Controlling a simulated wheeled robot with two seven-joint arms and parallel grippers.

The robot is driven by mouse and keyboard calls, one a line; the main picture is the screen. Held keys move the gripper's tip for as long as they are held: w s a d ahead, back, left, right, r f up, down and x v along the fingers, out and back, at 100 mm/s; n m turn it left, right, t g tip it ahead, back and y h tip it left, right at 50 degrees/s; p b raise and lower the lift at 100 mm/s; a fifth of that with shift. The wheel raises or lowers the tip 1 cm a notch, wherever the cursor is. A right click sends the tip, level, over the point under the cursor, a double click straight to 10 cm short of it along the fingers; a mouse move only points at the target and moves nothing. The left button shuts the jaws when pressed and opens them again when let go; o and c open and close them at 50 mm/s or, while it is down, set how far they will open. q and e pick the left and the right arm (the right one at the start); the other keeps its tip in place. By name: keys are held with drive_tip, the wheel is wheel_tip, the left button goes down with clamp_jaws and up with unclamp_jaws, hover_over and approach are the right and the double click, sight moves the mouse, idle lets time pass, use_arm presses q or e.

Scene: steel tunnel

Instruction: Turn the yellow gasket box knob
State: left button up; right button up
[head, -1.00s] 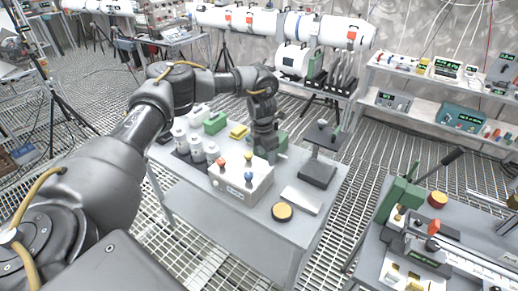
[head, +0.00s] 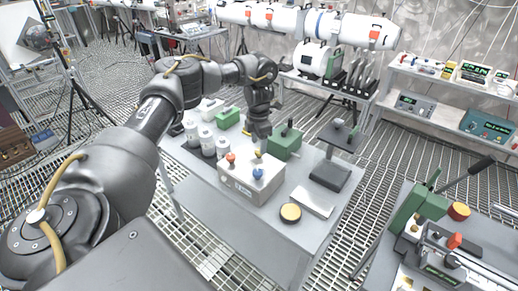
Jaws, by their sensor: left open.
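The gasket box (head: 236,187) is a pale box on the grey table. A red-orange knob (head: 230,157) and a blue knob (head: 258,174) stand on its top. A little of the yellow knob (head: 257,154) shows at the back of the box top, mostly hidden by my left gripper. My left gripper (head: 262,148) points down over the back of the box, open, with its fingertips close to the yellow knob. I cannot tell whether they touch it. My right gripper is not in view.
White canisters (head: 207,142) stand left of the box. A green block (head: 285,141) and a dark stand (head: 330,174) are behind and to the right. A round yellow-topped disc (head: 291,212) and a pale plate (head: 313,201) lie on the table (head: 262,231) at right.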

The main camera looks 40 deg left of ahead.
use_arm(q)
drive_tip(key=shift+f+p, duration=0.35)
drive_tip(key=shift+f, duration=1)
drive_tip(key=shift+c, duration=0.3)
drive_tip(key=c, duration=0.9)
